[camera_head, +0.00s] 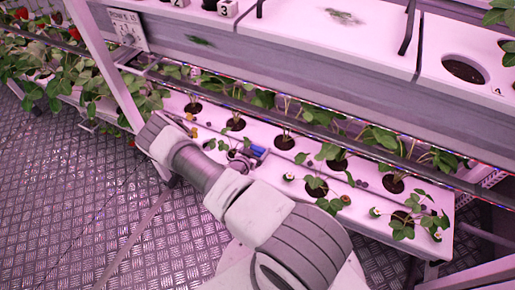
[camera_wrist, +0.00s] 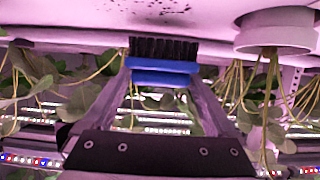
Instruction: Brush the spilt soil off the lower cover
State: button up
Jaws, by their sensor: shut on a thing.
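My gripper (camera_wrist: 163,80) is shut on a brush with a blue body (camera_wrist: 150,65) and black bristles (camera_wrist: 165,48). In the head view the blue brush (camera_head: 257,152) is over the lower cover (camera_head: 330,212), among the plants, with my arm in front. In the wrist view the bristles are at or close to the cover (camera_wrist: 110,32); I cannot tell whether they touch. My fingertips are mostly hidden in the head view.
Strawberry plants (camera_head: 402,225) grow from round holes along the lower cover. A white collar (camera_wrist: 275,38) with stems is right of the brush in the wrist view. A rail (camera_head: 330,133) with lights runs behind. The upper cover (camera_head: 345,40) overhangs. Metal floor (camera_head: 60,190) is left.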

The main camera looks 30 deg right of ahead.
jog(key=shift+f+b, duration=1.05)
jog(key=shift+b, duration=0.05)
jog(key=shift+a, duration=0.1)
